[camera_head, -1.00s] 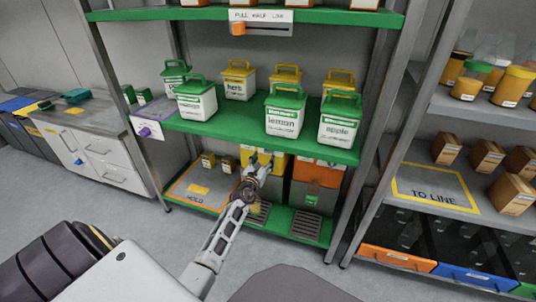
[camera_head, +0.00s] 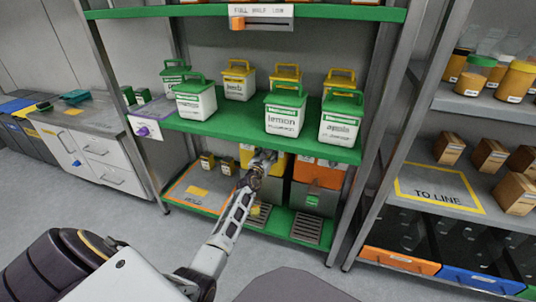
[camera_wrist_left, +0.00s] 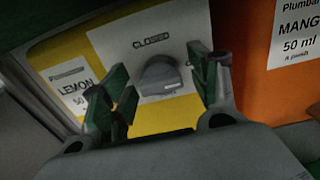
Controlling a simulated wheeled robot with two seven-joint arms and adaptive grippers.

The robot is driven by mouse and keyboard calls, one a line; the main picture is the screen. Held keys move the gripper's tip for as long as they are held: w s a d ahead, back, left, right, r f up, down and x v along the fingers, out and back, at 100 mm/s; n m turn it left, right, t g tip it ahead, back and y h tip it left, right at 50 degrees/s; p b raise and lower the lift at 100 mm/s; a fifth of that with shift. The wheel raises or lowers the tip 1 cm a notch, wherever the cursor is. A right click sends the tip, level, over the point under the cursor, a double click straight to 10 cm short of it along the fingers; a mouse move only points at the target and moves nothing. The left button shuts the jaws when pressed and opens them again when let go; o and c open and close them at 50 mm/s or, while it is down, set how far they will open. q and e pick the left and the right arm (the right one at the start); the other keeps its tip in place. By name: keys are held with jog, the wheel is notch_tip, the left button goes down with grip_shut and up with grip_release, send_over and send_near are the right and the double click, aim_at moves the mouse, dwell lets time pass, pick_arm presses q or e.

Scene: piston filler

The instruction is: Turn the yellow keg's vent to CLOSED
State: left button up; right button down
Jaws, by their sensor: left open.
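The yellow keg (camera_head: 277,168) stands on the lower part of the green shelf rack, partly hidden by my left gripper (camera_head: 264,156). In the left wrist view the keg (camera_wrist_left: 50,48) has a white panel (camera_wrist_left: 110,42) with CLOSED printed at the top, and a white LEMON 50 ml label (camera_wrist_left: 74,88). The vent's grey knob (camera_wrist_left: 160,76) sits on the panel below that word. My left gripper (camera_wrist_left: 157,64) is open, with one green-padded finger on each side of the knob. Contact with the knob cannot be told. My right gripper is out of view.
An orange keg (camera_head: 318,172) stands right of the yellow one; its MANGO label (camera_wrist_left: 298,35) shows in the left wrist view. The green shelf (camera_head: 230,128) with several tubs is just above. A drip grate (camera_head: 306,228) lies below.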

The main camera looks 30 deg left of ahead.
pick_arm(q)
jog(key=shift+c, duration=0.2)
jog(key=c, duration=1)
